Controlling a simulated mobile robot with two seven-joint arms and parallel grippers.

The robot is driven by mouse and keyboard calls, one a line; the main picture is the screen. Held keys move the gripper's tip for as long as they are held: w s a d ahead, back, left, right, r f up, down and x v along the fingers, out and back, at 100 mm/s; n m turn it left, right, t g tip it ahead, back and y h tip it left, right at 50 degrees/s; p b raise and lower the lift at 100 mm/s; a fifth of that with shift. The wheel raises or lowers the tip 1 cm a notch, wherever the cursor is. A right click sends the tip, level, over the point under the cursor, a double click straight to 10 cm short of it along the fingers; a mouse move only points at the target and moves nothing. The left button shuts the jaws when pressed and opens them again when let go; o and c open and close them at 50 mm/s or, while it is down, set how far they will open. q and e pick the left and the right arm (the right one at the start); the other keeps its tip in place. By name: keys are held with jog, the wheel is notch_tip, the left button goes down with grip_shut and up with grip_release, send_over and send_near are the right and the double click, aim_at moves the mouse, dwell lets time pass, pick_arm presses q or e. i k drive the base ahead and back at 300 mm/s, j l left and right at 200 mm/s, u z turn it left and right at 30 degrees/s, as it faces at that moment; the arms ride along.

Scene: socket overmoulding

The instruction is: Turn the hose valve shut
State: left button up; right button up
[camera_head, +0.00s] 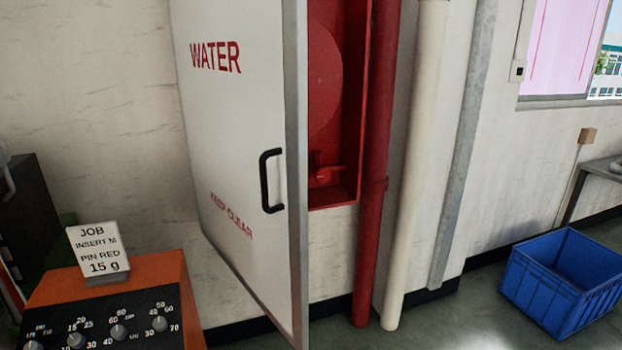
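The red hose valve (323,175) sits low inside the red hose cabinet (350,150), below a large red hose reel disc (323,80). The cabinet's white door (235,120) stands open toward me and hides the left part of the cabinet. The door carries a black handle (265,182) and the words WATER and KEEP CLEAR. The valve is small in the picture, and I cannot tell how far it is turned. Neither of my grippers shows in the head view.
An orange machine with a black dial panel (100,325) and a job card (97,250) stands at lower left. A red pipe (377,150) and a cream pipe (415,160) run down just right of the cabinet. A blue crate (530,290) is on the floor at right.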

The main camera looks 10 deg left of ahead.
aim_at(323, 175)
jog(key=l+u, duration=0.3)
jog(key=k+l+u, duration=0.1)
jog(key=l+u, duration=0.15)
jog(key=l, duration=0.25)
jog(key=i+l+u, duration=0.15)
jog(key=u, duration=0.9)
jog(key=i+l+u, duration=0.1)
jog(key=l+u, duration=0.55)
jog(key=l, duration=0.25)
jog(key=l+u, duration=0.4)
jog(key=l, duration=1.5)
